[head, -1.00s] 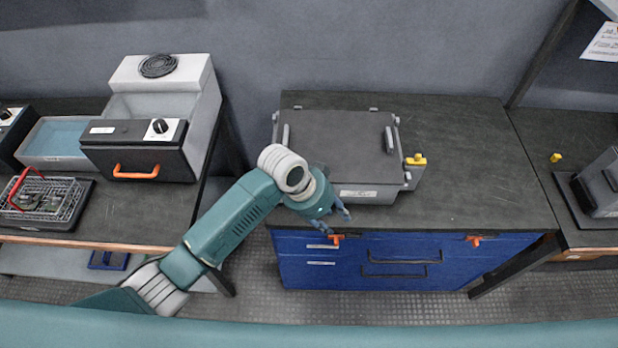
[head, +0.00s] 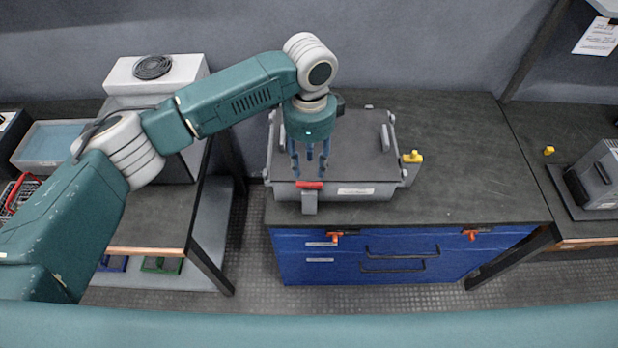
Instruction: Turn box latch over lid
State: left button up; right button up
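A grey box with a dark flat lid (head: 352,148) stands on the middle bench, its lid down. At its front left is a small grey block (head: 309,203) with a red latch handle (head: 310,185) on top. At its right side is another grey block with a yellow latch handle (head: 412,157). My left gripper (head: 309,172) points down over the front left of the lid, just behind the red handle. Its blue fingers are spread, with nothing visible between them; I cannot tell if they touch anything. My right gripper is out of view.
The lid carries a grey handle (head: 385,138) at its right. The bench top (head: 470,160) is clear right of the box. Blue drawers (head: 400,255) with orange catches are below. A yellow piece (head: 549,150) and a grey device (head: 597,178) are on the right bench.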

aim_at(309, 185)
pick_arm(q)
notch_tip(309, 185, down, 7)
jog(key=shift+p, duration=0.8)
jog(key=shift+f, duration=0.5)
jog(key=shift+c, duration=0.2)
grip_shut()
